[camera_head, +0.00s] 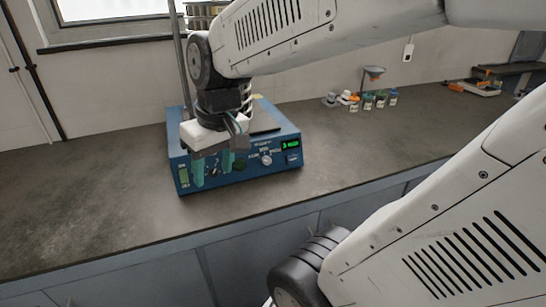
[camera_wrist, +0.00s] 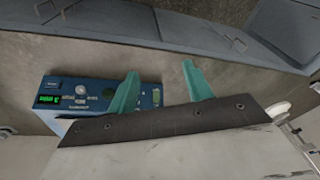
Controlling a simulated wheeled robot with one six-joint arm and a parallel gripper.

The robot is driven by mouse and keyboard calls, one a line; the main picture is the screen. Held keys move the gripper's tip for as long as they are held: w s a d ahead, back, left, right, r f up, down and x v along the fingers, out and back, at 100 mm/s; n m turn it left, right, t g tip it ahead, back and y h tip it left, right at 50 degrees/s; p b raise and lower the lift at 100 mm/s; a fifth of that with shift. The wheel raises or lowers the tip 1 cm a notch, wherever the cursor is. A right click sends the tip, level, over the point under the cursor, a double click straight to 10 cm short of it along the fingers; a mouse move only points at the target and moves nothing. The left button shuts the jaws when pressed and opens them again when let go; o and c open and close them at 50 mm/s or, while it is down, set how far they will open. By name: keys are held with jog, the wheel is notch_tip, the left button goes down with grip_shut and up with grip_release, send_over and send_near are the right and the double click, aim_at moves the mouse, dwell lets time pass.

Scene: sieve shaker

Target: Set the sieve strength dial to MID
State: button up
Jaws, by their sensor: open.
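The blue sieve shaker control box (camera_head: 215,183) stands on the counter, its front panel facing the counter's front edge. A pale round dial (camera_head: 266,160) with small labels around it sits left of the green display; its setting is too small to read. The dial also shows in the wrist view (camera_wrist: 82,88), where the panel appears upside down. A darker green knob (camera_head: 240,165) sits left of the dial. My gripper (camera_head: 212,172) has two teal fingers, open and empty, in front of the panel's left part. In the wrist view my gripper (camera_wrist: 160,70) is apart from the dial.
The green display (camera_head: 291,145) is at the panel's upper right. Several small jars (camera_head: 367,102) and a funnel stand (camera_head: 373,74) are at the back of the counter. Orange-handled items (camera_head: 475,87) lie at the far right.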

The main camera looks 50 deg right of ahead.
jog(key=w+d+f+m, duration=0.2)
jog(key=w+d+f, duration=0.1)
jog(key=w+d, duration=0.5)
jog(key=m+t+h, duration=0.2)
jog(key=m, duration=0.1)
send_near(268, 160)
jog(key=f, duration=0.1)
jog(key=x, duration=0.7)
jog(key=shift+w, duration=0.2)
jog(key=shift+w+f, duration=0.2)
jog(key=shift+f, duration=0.25)
jog(key=shift+d, duration=0.1)
jog(key=c, duration=1)
